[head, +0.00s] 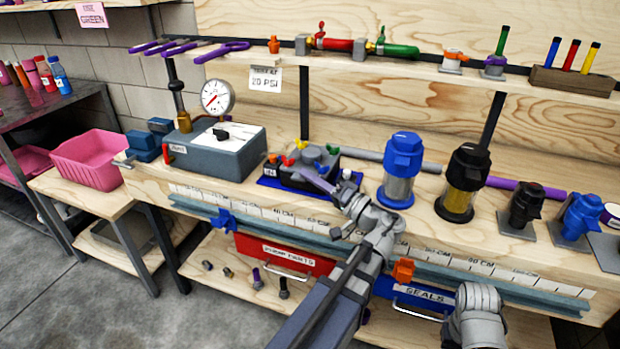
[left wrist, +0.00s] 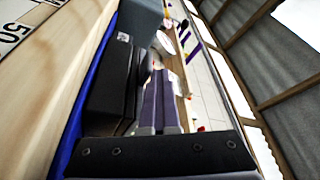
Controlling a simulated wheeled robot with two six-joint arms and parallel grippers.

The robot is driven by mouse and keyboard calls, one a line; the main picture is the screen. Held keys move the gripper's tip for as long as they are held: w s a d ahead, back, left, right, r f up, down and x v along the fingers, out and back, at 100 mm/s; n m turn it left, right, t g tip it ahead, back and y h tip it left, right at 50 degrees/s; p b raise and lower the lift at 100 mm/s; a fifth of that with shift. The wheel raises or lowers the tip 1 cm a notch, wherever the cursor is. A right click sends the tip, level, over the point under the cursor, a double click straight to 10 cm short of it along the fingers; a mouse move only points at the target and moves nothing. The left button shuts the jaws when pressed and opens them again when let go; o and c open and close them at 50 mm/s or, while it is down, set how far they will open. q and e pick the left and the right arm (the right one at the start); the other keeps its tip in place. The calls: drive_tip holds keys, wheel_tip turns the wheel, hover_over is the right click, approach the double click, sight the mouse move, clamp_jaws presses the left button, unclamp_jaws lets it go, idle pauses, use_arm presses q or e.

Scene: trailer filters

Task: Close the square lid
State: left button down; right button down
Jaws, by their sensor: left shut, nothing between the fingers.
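A dark, low box (head: 296,174) sits on a blue mat (head: 268,182) in the middle of the bench, with red, yellow, orange and blue pieces on or around its top. In the left wrist view the dark box (left wrist: 108,88) is a large block just left of my fingers. My left gripper (head: 312,178) is shut and empty, its purple-grey fingers close over the box's front right part. Its fingers also show in the left wrist view (left wrist: 160,88). I cannot make out a square lid clearly, nor whether the fingers touch the box.
A grey gauge unit (head: 215,150) stands left of the box. Clear-bodied blue (head: 400,170) and black-topped amber (head: 463,185) filters stand to the right. A ruler strip runs along the front edge, with red (head: 285,256) and blue drawers below. A shelf with tools hangs above.

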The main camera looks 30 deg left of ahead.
use_arm(q)
drive_tip(key=shift+s+f, duration=0.25)
drive_tip(key=shift+f, duration=0.2)
drive_tip(key=shift+r+p, duration=0.6)
drive_tip(key=shift+r, duration=0.05)
drive_tip(key=d, duration=0.2)
drive_tip(key=w+d, duration=0.1)
drive_tip(key=d, duration=0.2)
drive_tip(key=w+d, duration=0.1)
drive_tip(key=d, duration=0.1)
drive_tip(key=shift+w+d+r, duration=0.2)
drive_tip(key=shift+d+r, duration=0.05)
drive_tip(key=shift+d, duration=0.1)
drive_tip(key=shift+w+d+f, duration=0.15)
drive_tip(key=shift+d, duration=0.65)
